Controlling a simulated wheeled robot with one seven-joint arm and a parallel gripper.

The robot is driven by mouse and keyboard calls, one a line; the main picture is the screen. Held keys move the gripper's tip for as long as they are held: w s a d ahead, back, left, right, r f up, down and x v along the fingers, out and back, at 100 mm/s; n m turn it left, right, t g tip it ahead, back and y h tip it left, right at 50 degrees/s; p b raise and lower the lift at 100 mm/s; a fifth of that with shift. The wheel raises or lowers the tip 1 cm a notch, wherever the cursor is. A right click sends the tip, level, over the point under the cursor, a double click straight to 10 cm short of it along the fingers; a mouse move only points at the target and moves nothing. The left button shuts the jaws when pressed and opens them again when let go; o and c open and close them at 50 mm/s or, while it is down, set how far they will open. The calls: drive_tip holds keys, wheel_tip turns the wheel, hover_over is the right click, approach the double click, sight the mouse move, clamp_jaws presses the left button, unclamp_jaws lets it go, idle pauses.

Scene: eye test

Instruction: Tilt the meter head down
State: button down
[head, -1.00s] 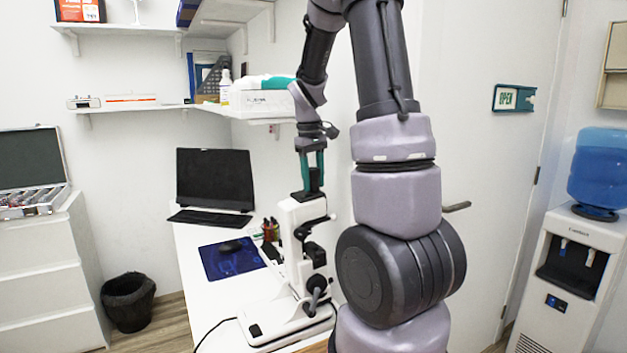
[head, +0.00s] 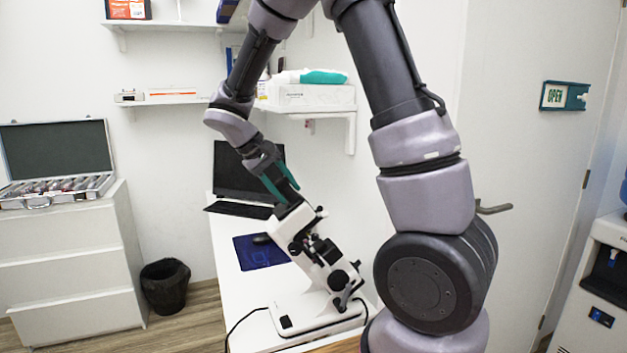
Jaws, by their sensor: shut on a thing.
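The meter (head: 322,265) is a white instrument with black knobs on a white base (head: 315,318) on the desk. Its upright body leans over to the left. Its black top piece (head: 290,208) is the head end. My gripper (head: 284,190), with green fingers, is shut on this black top piece from above and is tilted along with it. The exact finger contact is small and partly hidden by the fingers.
The white desk (head: 232,300) holds a dark monitor (head: 232,168), a keyboard (head: 238,210) and a blue mouse pad (head: 262,252). A shelf (head: 318,110) with boxes hangs above. A black bin (head: 165,285) stands on the floor at left.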

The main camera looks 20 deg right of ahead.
drive_tip(key=a+f, duration=0.1)
drive_tip(key=a, duration=0.1)
drive_tip(key=a+f+h, duration=0.1)
drive_tip(key=a, duration=0.1)
drive_tip(key=a+h, duration=0.1)
drive_tip(key=a, duration=0.1)
drive_tip(key=shift+s+f, duration=0.1)
drive_tip(key=shift+f, duration=0.3)
drive_tip(key=shift+a+f, duration=0.15)
drive_tip(key=shift+a, duration=0.1)
drive_tip(key=shift+s+a+f, duration=0.1)
drive_tip(key=c, duration=0.5)
unclamp_jaws()
drive_tip(key=shift+a, duration=0.1)
drive_tip(key=shift+c, duration=0.2)
drive_tip(key=v, duration=1)
drive_tip(key=shift+a+r, duration=0.25)
drive_tip(key=shift+a, duration=0.05)
